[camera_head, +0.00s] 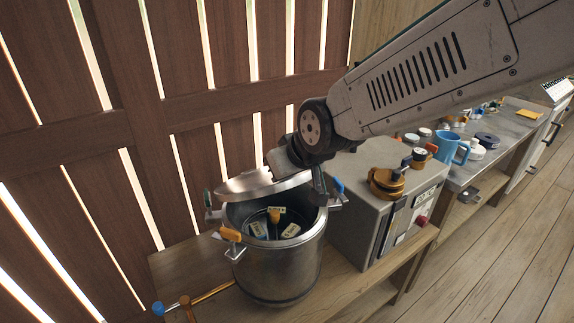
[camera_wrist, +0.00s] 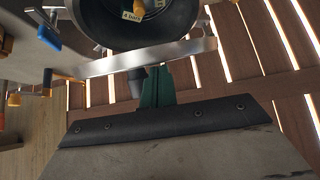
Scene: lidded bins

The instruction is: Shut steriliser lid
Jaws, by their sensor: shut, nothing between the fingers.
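The steriliser is a round metal pot (camera_head: 278,265), standing open on a wooden bench in the head view. Its metal lid (camera_head: 262,184) is raised and tilted at the back of the rim. Several labelled pieces lie inside. In the wrist view the dark pot opening (camera_wrist: 165,25) is at the top, with a bright metal strip, seemingly the lid seen edge-on, below it. My gripper (camera_wrist: 157,78) is shut and empty, its green fingers reaching up to that strip. I cannot tell if they touch it. In the head view my wrist hangs over the lid's right side and the fingertips are hidden.
A grey box-shaped unit (camera_head: 353,190) with brass fittings stands close to the pot's right. Orange and blue clamp handles stick out around the rim. A blue mug (camera_head: 449,148) and jars stand on the bench beyond. A slatted wooden wall (camera_head: 110,130) is close behind.

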